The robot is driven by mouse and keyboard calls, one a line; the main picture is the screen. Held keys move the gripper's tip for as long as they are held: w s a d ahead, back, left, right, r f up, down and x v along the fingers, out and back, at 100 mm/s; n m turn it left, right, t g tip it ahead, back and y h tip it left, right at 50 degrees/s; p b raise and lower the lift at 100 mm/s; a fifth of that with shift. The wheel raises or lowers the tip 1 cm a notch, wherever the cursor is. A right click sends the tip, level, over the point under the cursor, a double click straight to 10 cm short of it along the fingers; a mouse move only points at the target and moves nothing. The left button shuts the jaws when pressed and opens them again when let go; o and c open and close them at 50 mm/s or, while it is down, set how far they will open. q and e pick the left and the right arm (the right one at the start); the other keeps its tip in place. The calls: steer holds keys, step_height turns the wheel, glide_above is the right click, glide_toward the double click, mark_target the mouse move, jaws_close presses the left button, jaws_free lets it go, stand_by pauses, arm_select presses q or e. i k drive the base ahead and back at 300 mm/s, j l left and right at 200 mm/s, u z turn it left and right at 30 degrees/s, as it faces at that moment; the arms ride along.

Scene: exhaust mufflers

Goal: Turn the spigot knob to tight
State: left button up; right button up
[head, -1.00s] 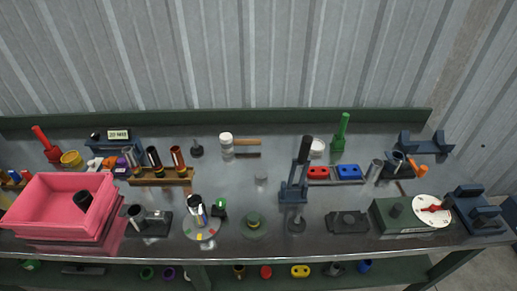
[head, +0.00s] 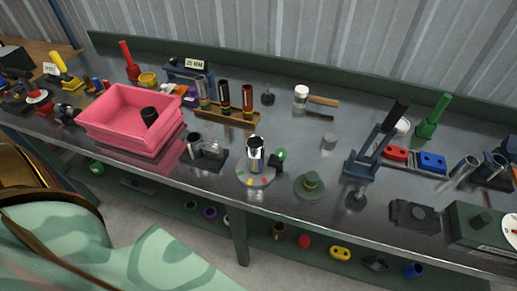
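A dark green box (head: 474,232) stands at the right end of the bench in the head view. It has a dark round knob (head: 481,218) on top. A white dial (head: 511,226) on its right side is cut off by the picture edge, and any pointer on it is out of view. I cannot tell which part is the spigot knob. Neither of my grippers shows. A mint-green patterned surface and a bronze part at the lower left look like parts of my own body.
A pink crate (head: 104,134) stands at the bench's left. A round plate (head: 241,173) with coloured marks bears a metal cylinder. A blue press (head: 362,163) with a dark lever and a green-handled tool (head: 432,118) stand to the right. A lower shelf (head: 270,231) holds small coloured parts.

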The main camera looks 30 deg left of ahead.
mark_target(280, 153)
steer(key=u, duration=1.05)
